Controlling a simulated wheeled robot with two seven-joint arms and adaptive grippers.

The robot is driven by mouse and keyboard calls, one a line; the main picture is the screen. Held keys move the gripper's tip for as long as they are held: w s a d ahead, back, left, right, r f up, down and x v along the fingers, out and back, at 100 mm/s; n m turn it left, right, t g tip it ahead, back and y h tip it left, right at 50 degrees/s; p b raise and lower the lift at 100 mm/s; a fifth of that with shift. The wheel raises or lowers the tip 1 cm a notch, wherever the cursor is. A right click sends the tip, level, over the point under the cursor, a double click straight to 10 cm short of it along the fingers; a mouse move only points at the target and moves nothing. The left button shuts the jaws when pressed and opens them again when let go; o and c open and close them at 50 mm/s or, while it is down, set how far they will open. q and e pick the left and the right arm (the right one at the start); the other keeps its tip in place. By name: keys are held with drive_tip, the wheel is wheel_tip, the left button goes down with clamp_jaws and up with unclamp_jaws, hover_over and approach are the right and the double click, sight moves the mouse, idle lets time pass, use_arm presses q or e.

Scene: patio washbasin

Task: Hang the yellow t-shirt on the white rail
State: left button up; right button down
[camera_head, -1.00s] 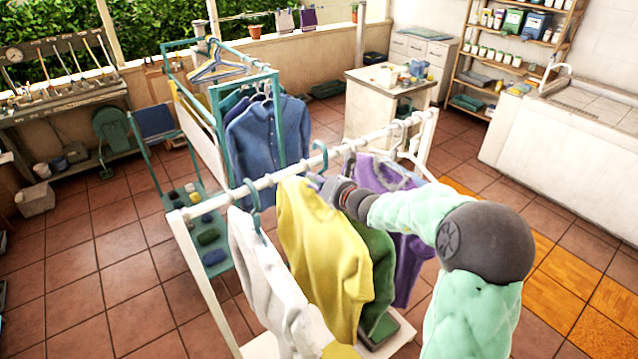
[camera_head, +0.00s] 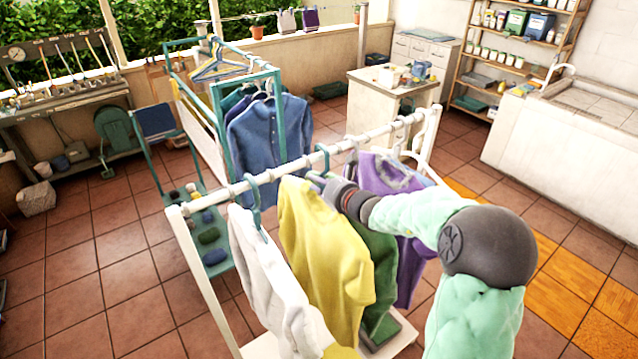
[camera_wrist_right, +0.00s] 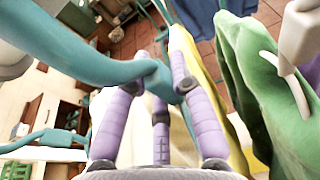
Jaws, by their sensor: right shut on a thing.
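The yellow t-shirt (camera_head: 325,255) hangs upright from a teal hanger between a white shirt and a green shirt, just under the white rail (camera_head: 290,168). The hanger's hook (camera_head: 322,156) is at the rail and looks curved over it; I cannot tell whether the rail carries its weight. My right gripper (camera_head: 318,181) is shut on the hanger near the shirt's collar. In the right wrist view its purple fingers (camera_wrist_right: 163,70) close around the teal hanger (camera_wrist_right: 105,74), with yellow cloth (camera_wrist_right: 208,75) behind. My left gripper is not in view.
The white shirt (camera_head: 268,275) hangs left of the yellow one; the green shirt (camera_head: 382,260) and a purple shirt (camera_head: 410,265) hang right, close to my arm. A teal rack (camera_head: 215,110) with a blue shirt (camera_head: 270,135) stands behind.

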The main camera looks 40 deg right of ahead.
drive_tip(key=shift+f, duration=0.25)
drive_tip(key=c, duration=1)
unclamp_jaws()
drive_tip(key=shift+s, duration=0.1)
drive_tip(key=s, duration=0.7)
drive_tip(key=s+a, duration=0.1)
drive_tip(key=s, duration=0.2)
drive_tip(key=shift+s, duration=0.4)
drive_tip(key=shift+s+a, duration=0.2)
drive_tip(key=shift+s, duration=0.3)
